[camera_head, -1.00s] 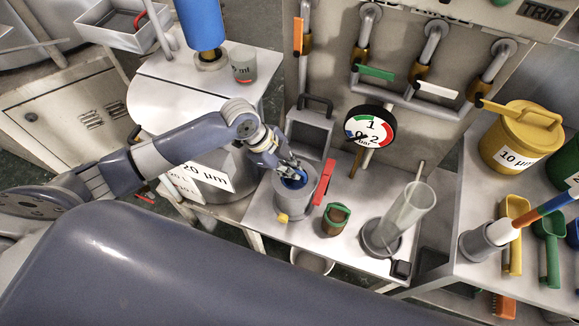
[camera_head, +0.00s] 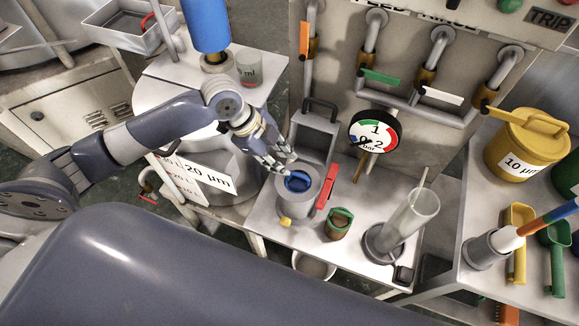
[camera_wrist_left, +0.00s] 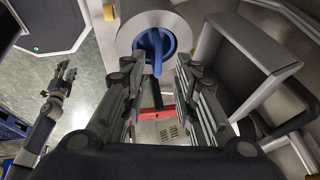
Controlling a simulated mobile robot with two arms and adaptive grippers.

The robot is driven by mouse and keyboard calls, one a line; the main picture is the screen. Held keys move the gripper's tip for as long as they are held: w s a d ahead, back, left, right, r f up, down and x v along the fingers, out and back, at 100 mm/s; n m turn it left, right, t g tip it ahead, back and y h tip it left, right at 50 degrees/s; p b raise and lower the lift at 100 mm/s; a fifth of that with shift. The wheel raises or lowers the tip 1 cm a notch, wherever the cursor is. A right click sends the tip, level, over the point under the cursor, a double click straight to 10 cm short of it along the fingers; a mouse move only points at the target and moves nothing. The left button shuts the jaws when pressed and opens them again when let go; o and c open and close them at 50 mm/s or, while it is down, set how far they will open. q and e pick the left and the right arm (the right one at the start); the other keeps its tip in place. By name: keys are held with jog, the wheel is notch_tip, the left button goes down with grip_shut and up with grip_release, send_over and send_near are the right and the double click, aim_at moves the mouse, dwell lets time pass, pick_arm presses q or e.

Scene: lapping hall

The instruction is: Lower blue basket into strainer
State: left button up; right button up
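The blue basket (camera_head: 297,182) sits down inside the mouth of the grey cylindrical strainer (camera_head: 294,207) on the bench. In the left wrist view the blue basket (camera_wrist_left: 150,43) shows its round top and raised blue handle, ringed by the strainer's grey rim (camera_wrist_left: 181,32). My left gripper (camera_head: 286,163) is just above and left of the basket in the head view. In the left wrist view its fingers (camera_wrist_left: 157,78) are wide apart and hold nothing. My right gripper (camera_wrist_left: 63,76) shows small at the left of that view, empty with its fingers apart.
A red-handled part (camera_head: 326,184) stands right beside the strainer, with a pressure gauge (camera_head: 373,131) behind. A small green-rimmed cup (camera_head: 339,223) and a tilted clear cylinder (camera_head: 410,220) stand to the right. A grey handled frame (camera_head: 313,132) is behind the strainer.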

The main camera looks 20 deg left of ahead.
pick_arm(q)
jog(key=shift+v, duration=2.25)
